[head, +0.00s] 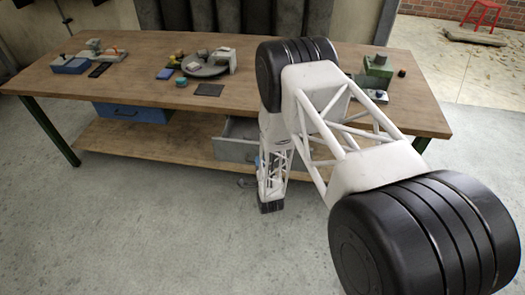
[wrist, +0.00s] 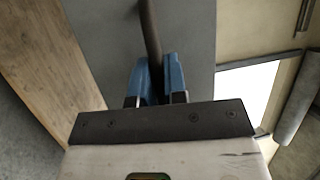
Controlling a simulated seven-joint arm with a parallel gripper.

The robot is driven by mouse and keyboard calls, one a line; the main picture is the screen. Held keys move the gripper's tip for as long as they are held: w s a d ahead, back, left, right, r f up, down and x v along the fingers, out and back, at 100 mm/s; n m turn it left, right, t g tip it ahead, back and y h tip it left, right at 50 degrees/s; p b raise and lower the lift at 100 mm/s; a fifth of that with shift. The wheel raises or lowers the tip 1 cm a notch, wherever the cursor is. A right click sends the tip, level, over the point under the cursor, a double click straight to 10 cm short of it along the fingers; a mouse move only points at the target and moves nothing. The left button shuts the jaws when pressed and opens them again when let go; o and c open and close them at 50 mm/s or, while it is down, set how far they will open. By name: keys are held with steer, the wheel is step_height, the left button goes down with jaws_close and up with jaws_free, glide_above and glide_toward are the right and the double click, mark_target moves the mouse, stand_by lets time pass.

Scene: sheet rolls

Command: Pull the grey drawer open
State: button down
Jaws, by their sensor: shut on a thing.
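The grey drawer (head: 233,151) hangs under the right half of the workbench in the head view. It stands partly open, with its inside showing behind the front panel. In the wrist view its grey front (wrist: 105,45) fills the upper middle, with a dark bar handle (wrist: 150,28) on it. My gripper (wrist: 156,68) has its two blue fingers shut on the handle, one on each side of the bar. In the head view my arm covers the right end of the drawer and most of the gripper; only a bit of blue shows beside the drawer front.
The wooden workbench (head: 140,70) carries small items and a round grey plate (head: 205,68). A shut blue drawer (head: 133,112) hangs on the left. A lower wooden shelf (head: 150,143) runs beneath. The concrete floor in front (head: 130,220) is clear.

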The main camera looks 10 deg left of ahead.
steer(key=s, duration=0.4)
steer(key=shift+s, duration=0.3)
steer(key=c, duration=1.5)
jaws_free()
steer(key=shift+o, duration=0.2)
steer(key=v, duration=0.7)
steer(key=shift+s+d, duration=0.15)
steer(key=shift+s, duration=0.2)
steer(key=shift+f, duration=0.1)
steer(key=shift+w, duration=0.1)
